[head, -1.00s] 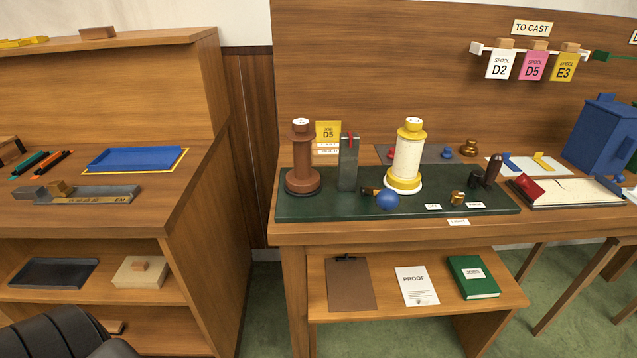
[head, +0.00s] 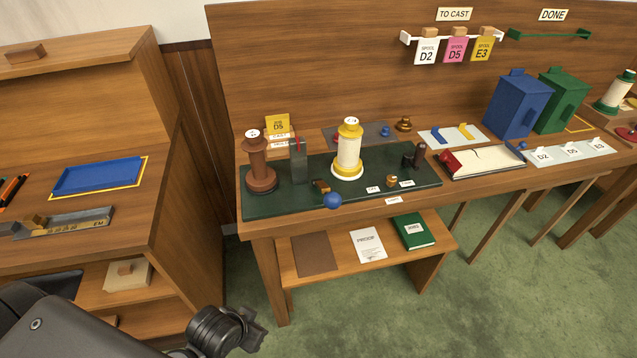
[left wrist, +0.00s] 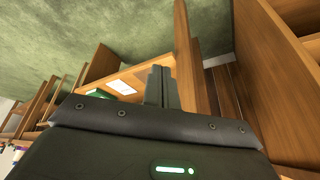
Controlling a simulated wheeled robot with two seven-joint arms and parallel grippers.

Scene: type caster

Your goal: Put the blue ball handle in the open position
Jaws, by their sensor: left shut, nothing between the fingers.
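The blue ball handle (head: 332,201) sits at the front edge of the dark green board (head: 288,205) on the middle table. It joins a small brass and dark fitting (head: 321,186) just behind it. A yellow and cream spool (head: 349,150) stands behind it to the right, and a brown spool (head: 258,165) to the left. In the left wrist view my left gripper (left wrist: 159,80) is shut and empty, in the air, away from the handle. My left arm shows at the lower left of the head view. My right gripper is out of view.
A grey upright block (head: 299,162) stands between the spools. Small labels and a dark knob (head: 414,155) are on the board's right end. A lower shelf (head: 335,265) holds a green book (head: 413,231). A wooden cabinet (head: 190,225) stands left; the green floor ahead is open.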

